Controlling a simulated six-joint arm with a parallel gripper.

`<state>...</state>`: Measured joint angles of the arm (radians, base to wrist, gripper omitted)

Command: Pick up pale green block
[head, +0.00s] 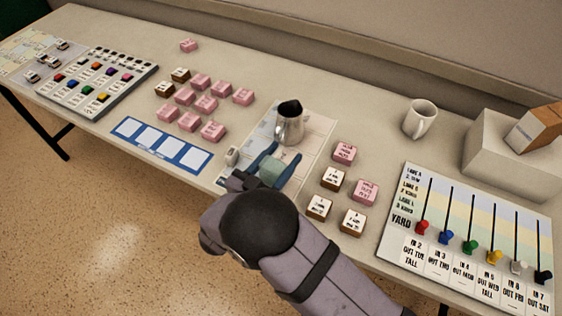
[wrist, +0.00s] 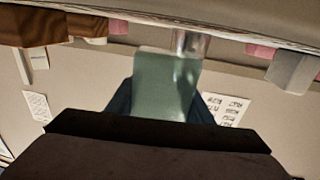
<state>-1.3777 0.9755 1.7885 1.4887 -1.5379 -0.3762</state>
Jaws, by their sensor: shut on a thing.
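The pale green block (head: 272,170) is between the blue fingers of my gripper (head: 268,166) in the head view, over the near part of a printed sheet. In the wrist view the pale green block (wrist: 166,86) fills the space between the dark blue fingers of my gripper (wrist: 164,98). My gripper is shut on it. Part of the block is hidden by the fingers and my wrist. I cannot tell for sure whether its underside touches the table.
A metal jug (head: 289,127) stands just behind the block. A small white item (head: 232,156) is close on the left. Several pink and brown labelled blocks lie on both sides. A white mug (head: 420,119) and a slider board (head: 470,240) are to the right.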

